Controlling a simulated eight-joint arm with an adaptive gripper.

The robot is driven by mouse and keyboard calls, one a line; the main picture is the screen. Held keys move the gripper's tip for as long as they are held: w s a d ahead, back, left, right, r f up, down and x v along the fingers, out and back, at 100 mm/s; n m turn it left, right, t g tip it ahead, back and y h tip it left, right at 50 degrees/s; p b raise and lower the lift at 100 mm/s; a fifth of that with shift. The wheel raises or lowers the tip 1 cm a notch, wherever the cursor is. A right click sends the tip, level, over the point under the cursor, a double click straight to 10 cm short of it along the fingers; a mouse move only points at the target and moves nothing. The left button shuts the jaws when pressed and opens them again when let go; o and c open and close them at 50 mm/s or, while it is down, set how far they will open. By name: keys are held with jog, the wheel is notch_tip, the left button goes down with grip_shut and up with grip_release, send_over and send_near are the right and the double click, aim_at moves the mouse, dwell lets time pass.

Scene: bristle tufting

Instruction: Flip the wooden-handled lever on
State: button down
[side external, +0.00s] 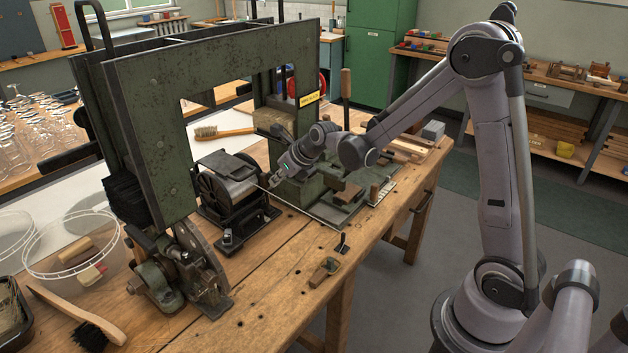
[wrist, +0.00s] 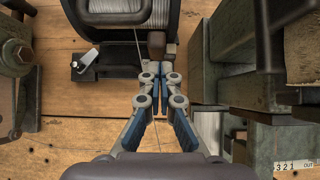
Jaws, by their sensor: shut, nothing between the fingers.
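A lever with a tall upright wooden handle (side external: 346,86) stands behind the green press in the side external view. My gripper (side external: 273,181) is well below and to the left of that handle, between the press and the black wire spool unit (side external: 228,188). In the wrist view my gripper (wrist: 160,82) has its fingers together with nothing between them. A small brown block (wrist: 157,42) is just beyond the fingertips, at the spool unit's edge; I cannot tell whether they touch it. The tall handle cannot be made out in the wrist view.
The green press frame (side external: 150,130) rises at the left. Green machine parts (wrist: 230,50) stand close to the right of my gripper. A thin wire (wrist: 139,52) runs from the spool past the fingers. The bench front (side external: 285,262) is mostly clear.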

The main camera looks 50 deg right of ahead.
jog(key=shift+w+r, duration=0.25)
jog(key=shift+w, duration=0.65)
jog(key=s+r, duration=0.5)
jog(key=r, duration=0.5)
jog(key=shift+r, duration=0.25)
